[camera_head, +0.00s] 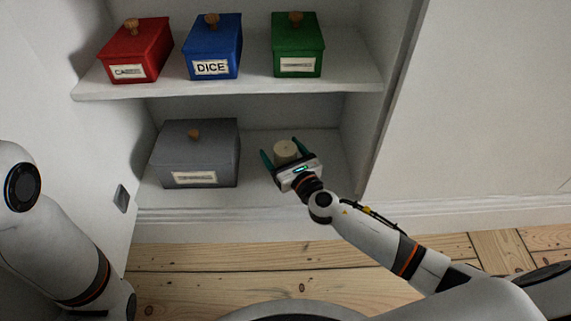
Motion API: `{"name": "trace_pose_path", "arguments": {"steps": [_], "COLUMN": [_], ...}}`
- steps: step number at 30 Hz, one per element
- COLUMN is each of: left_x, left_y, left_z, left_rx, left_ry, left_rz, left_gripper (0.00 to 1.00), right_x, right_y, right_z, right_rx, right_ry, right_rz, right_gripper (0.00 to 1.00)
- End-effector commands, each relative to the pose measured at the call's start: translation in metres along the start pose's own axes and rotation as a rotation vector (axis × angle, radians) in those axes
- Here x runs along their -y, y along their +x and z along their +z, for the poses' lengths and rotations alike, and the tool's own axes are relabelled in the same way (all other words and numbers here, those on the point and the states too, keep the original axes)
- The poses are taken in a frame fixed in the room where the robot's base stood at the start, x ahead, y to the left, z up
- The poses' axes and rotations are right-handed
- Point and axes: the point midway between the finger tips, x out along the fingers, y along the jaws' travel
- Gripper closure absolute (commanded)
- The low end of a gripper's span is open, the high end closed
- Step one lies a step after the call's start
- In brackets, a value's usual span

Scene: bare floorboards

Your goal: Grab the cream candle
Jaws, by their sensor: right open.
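The cream candle (285,150) is a short cylinder standing upright on the lower shelf, right of the grey box. My right gripper (284,152) reaches in from the lower right, with its two teal fingers open on either side of the candle. I cannot tell whether a finger touches it. The gripper's body hides the candle's lower front. Of my left arm only links (70,245) show at the left edge; its gripper is out of view.
A grey lidded box (210,158) stands on the lower shelf (250,200), left of the candle. Red (137,48), blue (213,42) and green (297,45) boxes stand on the upper shelf (230,85) above. The cupboard's right wall (385,105) is near the gripper.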

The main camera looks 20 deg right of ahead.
Motion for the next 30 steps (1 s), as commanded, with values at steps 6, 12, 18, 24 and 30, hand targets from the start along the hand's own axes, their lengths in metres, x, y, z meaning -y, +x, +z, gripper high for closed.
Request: {"name": "trace_pose_path", "arguments": {"steps": [6, 12, 18, 24, 30], "left_x": [0.000, 0.000, 0.000, -0.001, -0.004], "left_y": [0.001, 0.001, 0.001, 0.003, 0.018], "left_z": [0.000, 0.000, 0.000, -0.001, -0.006], "left_rx": [0.000, 0.000, 0.000, 0.000, 0.000], "left_ry": [0.000, 0.000, 0.000, 0.000, 0.000], "left_rz": [0.000, 0.000, 0.000, 0.000, 0.000], "left_gripper": [0.62, 0.62, 0.62, 0.62, 0.62], "right_x": [0.000, 0.000, 0.000, 0.000, 0.000], "right_y": [0.000, -0.001, 0.000, 0.000, 0.000], "right_z": [0.000, 0.000, -0.001, -0.004, -0.021], "right_rx": [0.001, 0.001, -0.001, -0.001, -0.001], "right_ry": [0.000, 0.000, 0.000, 0.000, 0.000], "right_rz": [0.000, 0.000, 0.000, 0.000, 0.000], "right_gripper": [0.27, 0.60, 0.77, 0.77, 0.77]}}
